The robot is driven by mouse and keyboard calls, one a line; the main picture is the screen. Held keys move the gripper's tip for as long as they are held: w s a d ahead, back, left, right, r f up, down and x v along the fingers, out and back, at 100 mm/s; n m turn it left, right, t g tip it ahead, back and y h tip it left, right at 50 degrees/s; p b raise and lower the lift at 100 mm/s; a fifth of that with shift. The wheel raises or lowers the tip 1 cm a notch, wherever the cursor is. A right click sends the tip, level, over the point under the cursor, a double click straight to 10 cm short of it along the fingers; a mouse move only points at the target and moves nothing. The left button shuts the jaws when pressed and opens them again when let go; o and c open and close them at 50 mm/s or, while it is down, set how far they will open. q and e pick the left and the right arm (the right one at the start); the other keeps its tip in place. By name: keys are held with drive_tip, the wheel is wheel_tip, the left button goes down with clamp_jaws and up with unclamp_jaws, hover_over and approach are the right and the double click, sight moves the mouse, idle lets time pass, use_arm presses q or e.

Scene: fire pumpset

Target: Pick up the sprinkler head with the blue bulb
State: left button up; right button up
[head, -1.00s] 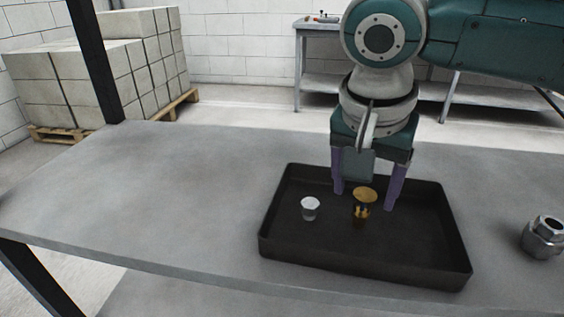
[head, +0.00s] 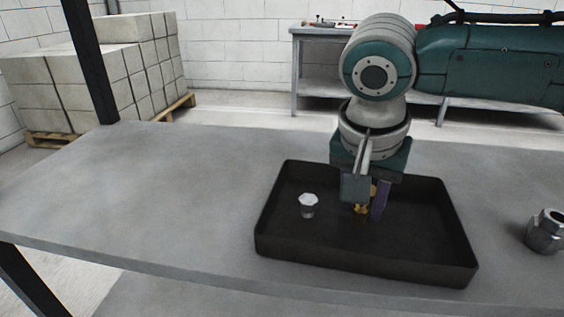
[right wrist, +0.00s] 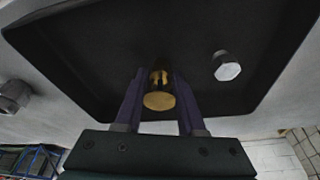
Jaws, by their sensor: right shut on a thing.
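A brass sprinkler head (head: 360,209) with a flat round disc stands in the black tray (head: 449,230), partly hidden by my right gripper. The disc (right wrist: 159,101) faces the camera in the right wrist view; the bulb is hidden, so I cannot tell its colour. My right gripper (head: 369,212) points down into the tray and is shut on the sprinkler head. Its two purple fingers (right wrist: 160,78) flank the brass piece in the right wrist view. I cannot tell whether it is clear of the tray floor. My left gripper is not in view.
A silver hex-topped fitting (head: 308,204) stands in the tray, left of the gripper; it also shows in the right wrist view (right wrist: 227,66). A larger metal fitting (head: 545,231) lies on the grey table (head: 130,200) right of the tray. The table's left side is clear.

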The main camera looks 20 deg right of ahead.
clamp_jaws()
drive_tip(key=shift+r, duration=0.1)
